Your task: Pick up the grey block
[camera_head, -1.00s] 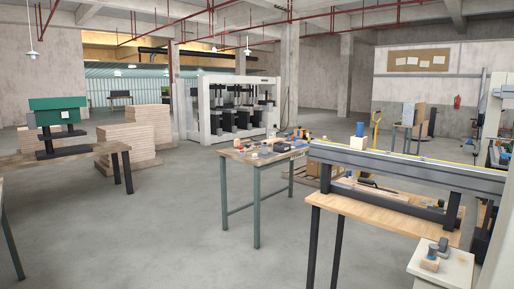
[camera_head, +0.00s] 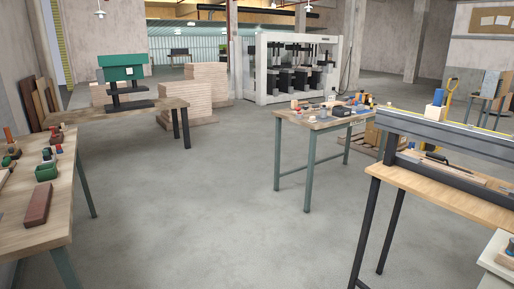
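Neither of my grippers is in view. I cannot clearly make out the grey block. A small dark grey, block-like item (camera_head: 341,112) lies on the middle workbench (camera_head: 312,121), among several small coloured items. It is too small and far to tell whether it is the grey block.
A bench with a long metal beam (camera_head: 440,133) stands at the right. Open concrete floor (camera_head: 215,200) lies between them.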

